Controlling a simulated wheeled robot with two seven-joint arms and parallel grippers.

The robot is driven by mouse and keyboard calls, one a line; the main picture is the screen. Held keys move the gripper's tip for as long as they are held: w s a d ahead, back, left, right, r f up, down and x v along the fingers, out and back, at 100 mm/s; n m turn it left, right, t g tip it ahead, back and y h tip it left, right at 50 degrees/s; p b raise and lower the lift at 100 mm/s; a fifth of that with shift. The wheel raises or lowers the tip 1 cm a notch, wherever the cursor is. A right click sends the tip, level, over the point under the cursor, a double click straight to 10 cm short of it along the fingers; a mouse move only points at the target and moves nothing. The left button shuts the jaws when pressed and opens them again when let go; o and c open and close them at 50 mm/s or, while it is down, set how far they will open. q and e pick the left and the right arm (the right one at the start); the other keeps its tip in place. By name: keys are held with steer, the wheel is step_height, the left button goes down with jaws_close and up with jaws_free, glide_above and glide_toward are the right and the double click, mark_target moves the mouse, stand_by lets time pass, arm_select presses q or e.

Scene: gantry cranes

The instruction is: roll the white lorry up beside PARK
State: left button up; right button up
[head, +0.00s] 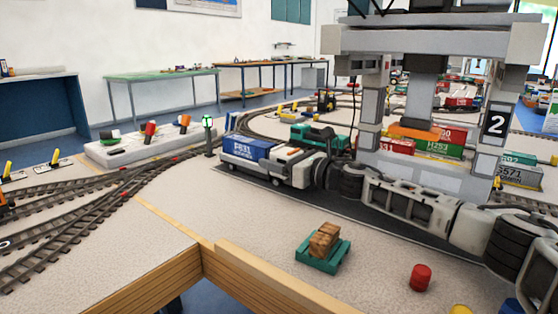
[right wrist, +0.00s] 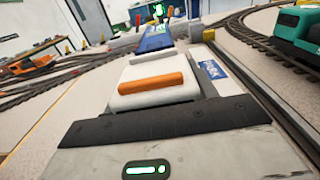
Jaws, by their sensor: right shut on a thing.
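The white lorry (head: 299,172) stands on a dark road strip in the head view, its blue load box (head: 247,149) toward the left. My right gripper (head: 317,174) reaches in from the right and is shut on the lorry's near right end; its fingertips are partly hidden there. In the right wrist view the lorry's white top with an orange bar (right wrist: 150,86) lies just ahead of the gripper. A blue plate with white letters (right wrist: 213,70) lies beside the lorry; I cannot clearly read it as PARK. My left gripper is not in view.
Rail tracks (head: 80,220) curve at the left, with a green-lit signal (head: 208,123) beyond the lorry. The grey crane (head: 425,175) stands behind my right arm. A teal pallet with a brown crate (head: 323,250) and a red cylinder (head: 420,277) stand in front.

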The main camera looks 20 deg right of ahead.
steer(key=o, duration=1.2)
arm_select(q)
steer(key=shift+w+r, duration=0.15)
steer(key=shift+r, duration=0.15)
arm_select(e)
steer(key=shift+o, duration=0.2)
steer(key=shift+s+d, duration=0.35)
steer(key=shift+s, duration=0.1)
steer(key=v, duration=1.1)
steer(key=shift+s+d+f+b, duration=0.1)
steer(key=shift+f+b, duration=0.25)
steer(key=shift+b+v, duration=0.45)
steer(key=shift+v, duration=0.7)
steer(key=shift+s+d+r, duration=0.2)
steer(key=shift+s+d, duration=0.05)
steer(key=shift+s, duration=0.2)
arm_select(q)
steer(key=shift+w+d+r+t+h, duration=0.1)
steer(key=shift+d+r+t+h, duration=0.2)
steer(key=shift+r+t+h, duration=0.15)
arm_select(e)
steer(key=shift+s+r, duration=0.1)
